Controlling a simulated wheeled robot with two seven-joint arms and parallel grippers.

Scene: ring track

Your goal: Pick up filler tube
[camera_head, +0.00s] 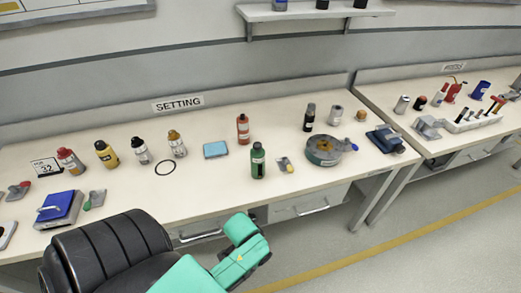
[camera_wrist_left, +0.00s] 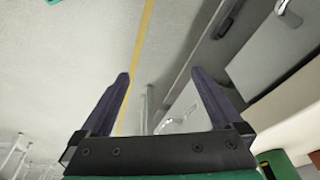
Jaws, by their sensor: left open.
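I cannot tell which item is the filler tube. Possible upright items on the bench marked SETTING are a green bottle (camera_head: 258,161), an orange-red bottle (camera_head: 243,129), a black bottle (camera_head: 309,117) and a grey cylinder (camera_head: 335,115). My left arm comes in at the bottom of the head view, in front of the bench; its fingers are hidden there. In the left wrist view my left gripper (camera_wrist_left: 160,80) is open and empty, with floor and drawer fronts beyond its fingers. My right gripper is not in view.
The white bench (camera_head: 215,185) also holds several bottles at left, a blue device (camera_head: 60,207), a black ring (camera_head: 165,168), a light-blue pad (camera_head: 216,149) and a round grey-green device (camera_head: 324,150). A second bench (camera_head: 425,150) stands at right. Floor with a yellow line (camera_head: 340,262) lies clear in front.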

